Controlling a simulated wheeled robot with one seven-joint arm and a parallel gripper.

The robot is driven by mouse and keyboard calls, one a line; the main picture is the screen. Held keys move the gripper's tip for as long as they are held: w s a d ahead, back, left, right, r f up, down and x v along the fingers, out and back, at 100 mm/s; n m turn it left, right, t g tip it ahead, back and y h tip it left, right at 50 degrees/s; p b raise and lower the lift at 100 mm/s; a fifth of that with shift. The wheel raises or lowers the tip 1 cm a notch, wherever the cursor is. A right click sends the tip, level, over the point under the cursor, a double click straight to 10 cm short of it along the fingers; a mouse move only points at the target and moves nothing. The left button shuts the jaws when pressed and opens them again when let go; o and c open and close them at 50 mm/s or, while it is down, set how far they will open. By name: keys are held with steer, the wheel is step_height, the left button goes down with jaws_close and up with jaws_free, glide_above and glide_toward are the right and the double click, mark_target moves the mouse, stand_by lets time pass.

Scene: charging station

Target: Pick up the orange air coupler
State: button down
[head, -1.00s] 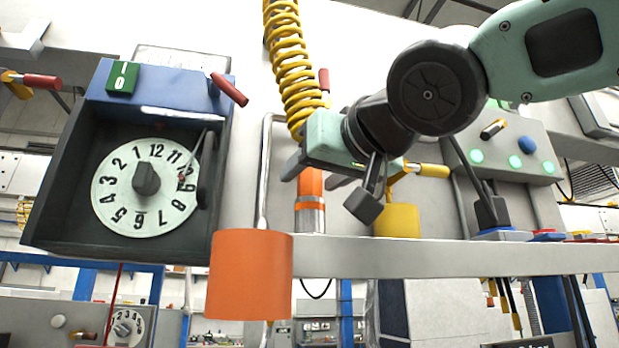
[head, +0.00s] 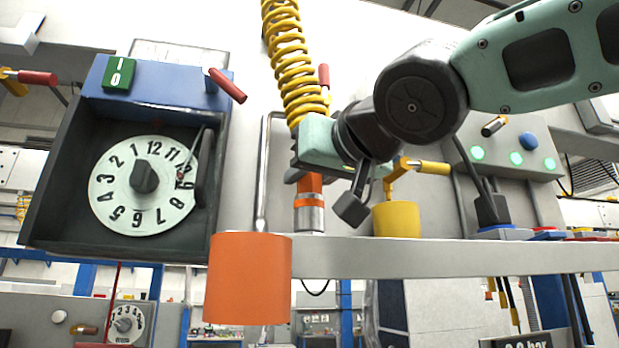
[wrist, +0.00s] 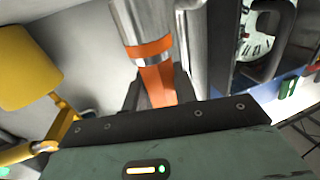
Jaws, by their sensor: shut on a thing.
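The orange air coupler (head: 309,198) hangs upright below the yellow coiled hose (head: 289,60), with a silver metal lower end. My gripper (head: 308,178) is at the coupler's upper orange part, just under the hose, and is shut on it. In the wrist view the coupler (wrist: 158,85) stands between the fingers of my gripper (wrist: 158,92), its silver end pointing away from the palm. The part of the coupler behind the fingers and the joint with the hose are hidden.
A grey shelf bar (head: 400,258) runs below the coupler. An orange cylinder (head: 248,280) is at its front left. A yellow cup-shaped part with a handle (head: 397,219) stands close on the right. A dial box (head: 125,160) is at the left.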

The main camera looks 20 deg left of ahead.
step_height(320, 180, up, 7)
steer(key=p, duration=0.5)
steer(key=b+v, duration=1.9)
steer(key=v, duration=1.3)
steer(key=w+a+p, duration=0.4)
steer(key=a+p, duration=0.2)
steer(key=a, duration=0.5)
steer(key=w+a+p, duration=0.3)
steer(key=a+p, duration=0.3)
steer(key=a, duration=0.6)
steer(key=shift+w+a, duration=0.2)
steer(key=shift+w, duration=0.15)
steer(key=shift+f, duration=0.3)
